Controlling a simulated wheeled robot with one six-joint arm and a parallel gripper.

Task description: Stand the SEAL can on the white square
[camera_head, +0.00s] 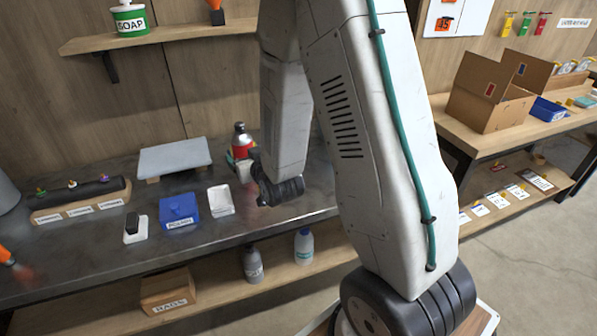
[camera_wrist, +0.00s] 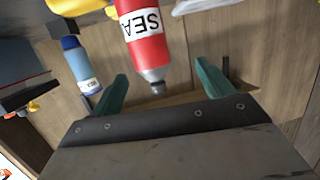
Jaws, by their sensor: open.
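The SEAL can (camera_wrist: 150,50) is red with a white label and a dark nozzle. It appears inverted in the wrist view, its nozzle toward my gripper. My gripper (camera_wrist: 162,72) is open, its two green fingers apart on either side of the nozzle end; I see no contact. In the head view a red can with a dark top (camera_head: 242,138) stands at the back of the grey bench, partly behind my arm. My fingers do not show clearly there. I cannot tell which white patch is the white square.
On the bench are a blue bin (camera_head: 179,210), a white tray (camera_head: 221,199), a white pad with a dark block (camera_head: 136,230) and a raised grey slab (camera_head: 174,157). A blue bottle (camera_wrist: 80,68) shows left of the can in the wrist view. Two bottles stand on the lower shelf (camera_head: 215,300).

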